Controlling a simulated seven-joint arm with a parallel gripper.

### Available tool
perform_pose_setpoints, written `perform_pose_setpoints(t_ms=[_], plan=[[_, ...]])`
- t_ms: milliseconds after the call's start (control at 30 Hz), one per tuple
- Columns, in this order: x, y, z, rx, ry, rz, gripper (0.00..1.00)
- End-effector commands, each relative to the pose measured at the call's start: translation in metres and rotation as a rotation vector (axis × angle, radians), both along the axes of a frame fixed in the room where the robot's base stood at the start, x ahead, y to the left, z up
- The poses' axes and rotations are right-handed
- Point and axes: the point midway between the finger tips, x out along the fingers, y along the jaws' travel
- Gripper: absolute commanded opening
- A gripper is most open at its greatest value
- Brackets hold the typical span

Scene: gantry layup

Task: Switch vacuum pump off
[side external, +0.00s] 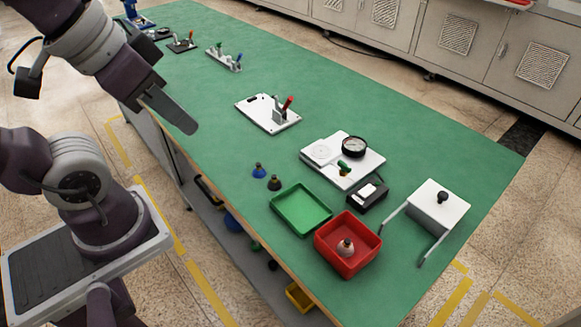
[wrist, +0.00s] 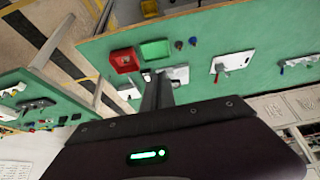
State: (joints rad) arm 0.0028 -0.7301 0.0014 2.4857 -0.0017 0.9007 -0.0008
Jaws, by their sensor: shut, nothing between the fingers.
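A small black box with a white top piece (side external: 368,194), which looks like a switch box, sits on the green table between the gauge board and the red bin. Its switch position is too small to read. A white board (side external: 322,152) beside it carries a round dial gauge (side external: 354,147) and a green-handled valve (side external: 345,167). No label marks which part is the vacuum pump. My gripper (side external: 188,127) is shut and empty, above the table's near left edge and well apart from these things. In the wrist view its fingers (wrist: 158,92) partly cover the area near the box.
A green tray (side external: 300,211) and a red bin (side external: 347,265) holding a grey knobbed piece (side external: 345,248) stand near the front edge. A white plate with a red lever (side external: 264,116) lies mid-table. A white block with rods (side external: 438,205) stands right. Much green surface is clear.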

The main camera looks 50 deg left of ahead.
Motion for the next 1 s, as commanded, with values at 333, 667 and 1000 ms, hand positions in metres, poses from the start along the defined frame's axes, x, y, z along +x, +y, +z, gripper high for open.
perform_pose_setpoints(t_ms=[333,667,1000], plan=[[-0.004,0.001,-0.003,0.003,-0.006,0.001,0.0],[0.064,-0.009,0.03,-0.177,0.104,0.256,0.0],[0.244,-0.048,-0.005,-0.393,0.335,0.95,0.0]])
